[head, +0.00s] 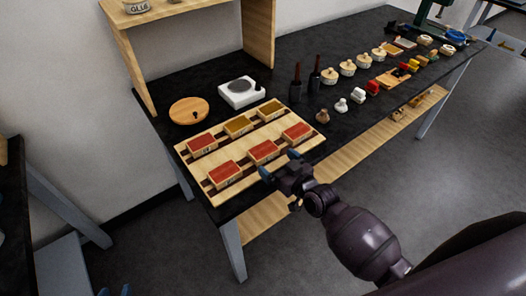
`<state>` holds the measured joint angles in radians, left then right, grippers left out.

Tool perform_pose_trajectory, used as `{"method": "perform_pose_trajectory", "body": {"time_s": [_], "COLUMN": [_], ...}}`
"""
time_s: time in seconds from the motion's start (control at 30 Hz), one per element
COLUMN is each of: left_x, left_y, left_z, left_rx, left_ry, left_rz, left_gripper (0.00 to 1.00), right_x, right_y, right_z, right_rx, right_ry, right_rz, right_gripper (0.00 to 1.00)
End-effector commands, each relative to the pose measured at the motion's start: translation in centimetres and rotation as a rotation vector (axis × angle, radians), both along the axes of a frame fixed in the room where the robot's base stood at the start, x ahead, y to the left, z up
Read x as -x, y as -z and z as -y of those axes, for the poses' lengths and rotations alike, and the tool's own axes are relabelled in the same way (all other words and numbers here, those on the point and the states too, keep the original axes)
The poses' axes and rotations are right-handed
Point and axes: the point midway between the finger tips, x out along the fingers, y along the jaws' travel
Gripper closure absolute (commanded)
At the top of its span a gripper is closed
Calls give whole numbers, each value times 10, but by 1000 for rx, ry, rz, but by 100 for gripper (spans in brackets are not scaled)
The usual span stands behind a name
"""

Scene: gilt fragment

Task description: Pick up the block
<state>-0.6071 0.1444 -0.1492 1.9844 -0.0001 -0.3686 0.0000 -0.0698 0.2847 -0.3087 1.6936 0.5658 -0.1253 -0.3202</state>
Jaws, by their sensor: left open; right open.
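Several wooden blocks with coloured tops sit in two rows on a light wooden tray (190,157) on the black table. Front-row tops are red: left block (224,174), middle block (263,151), right block (297,132). The back row has a red-topped block (203,145) and two yellow-brown ones (239,125) (271,110). I cannot tell which is the task's block. My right gripper (280,164) is open and empty at the tray's front edge, near the middle front block. My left gripper (114,291) shows only its blue fingertips at the bottom edge, open, away from the table.
Behind the tray are a round wooden lid (188,111) and a white scale (241,93). Dark bottles (314,78), jars (330,76) and small coloured items stand to the right. A wooden shelf (258,32) rises at the back.

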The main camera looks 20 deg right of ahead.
Motion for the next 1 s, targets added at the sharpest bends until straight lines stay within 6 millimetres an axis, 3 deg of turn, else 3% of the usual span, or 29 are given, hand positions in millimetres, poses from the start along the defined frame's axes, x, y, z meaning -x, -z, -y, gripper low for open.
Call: {"method": "perform_pose_trajectory", "body": {"time_s": [0.23,0.6,0.9,1.0], "left_x": [-5,-7,-6,-5], "left_y": [-5,-7,-7,-6], "left_z": [3,3,2,2], "left_rx": [5,5,3,3], "left_ry": [2,2,2,2], "left_rz": [14,17,16,14], "left_gripper": [57,57,57,57], "right_x": [-14,-55,-58,-57], "right_y": [2,9,10,10], "right_z": [-5,-18,-19,-19], "right_rx": [-2,0,-1,-1], "right_ry": [0,0,0,0], "right_rz": [0,0,-1,-1], "right_gripper": [0,0,0,15]}}
